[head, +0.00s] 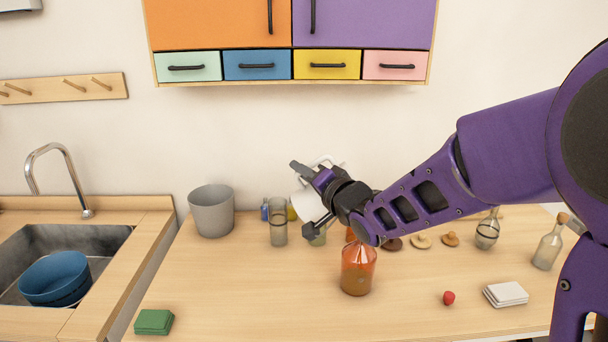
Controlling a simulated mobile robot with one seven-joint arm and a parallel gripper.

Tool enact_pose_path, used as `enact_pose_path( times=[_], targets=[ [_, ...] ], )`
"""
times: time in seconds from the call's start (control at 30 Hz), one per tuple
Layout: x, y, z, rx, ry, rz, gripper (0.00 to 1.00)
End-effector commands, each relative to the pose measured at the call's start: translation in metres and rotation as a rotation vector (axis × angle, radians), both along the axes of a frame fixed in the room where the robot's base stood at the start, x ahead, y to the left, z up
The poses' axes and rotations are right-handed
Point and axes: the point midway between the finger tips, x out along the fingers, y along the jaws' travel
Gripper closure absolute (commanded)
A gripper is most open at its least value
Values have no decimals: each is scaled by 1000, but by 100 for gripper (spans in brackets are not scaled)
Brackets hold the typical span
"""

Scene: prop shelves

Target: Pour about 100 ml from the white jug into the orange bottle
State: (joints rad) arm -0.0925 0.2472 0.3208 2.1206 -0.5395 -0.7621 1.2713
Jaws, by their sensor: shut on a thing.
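The orange bottle (358,272) stands upright on the wooden counter, below my arm, with darker contents low in it. Its neck is partly hidden behind my arm. The white jug (309,203) is held above the counter, up and to the left of the orange bottle. It looks tilted, and much of it is hidden by my gripper. My gripper (312,200) is shut on the white jug. I cannot see any stream of liquid.
A grey bucket (211,211) and a clear glass (278,226) stand to the left. A sink (100,240) holds blue bowls (55,279). Stoppered flasks (549,246), a red berry (448,298) and white tiles (505,294) lie right. Green cloths (154,321) lie front left. The front middle is clear.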

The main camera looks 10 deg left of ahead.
Motion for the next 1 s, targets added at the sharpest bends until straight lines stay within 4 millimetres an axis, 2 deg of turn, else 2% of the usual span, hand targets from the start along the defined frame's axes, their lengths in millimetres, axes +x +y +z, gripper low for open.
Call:
enact_pose_path(
  times=[0.53,0.83,1.0],
  targets=[
    [0,0,2,-1,-4,0,100],
    [-4,8,-3,-160,-64,5,100],
    [-4,9,-1,-156,-61,8,100]
  ],
)
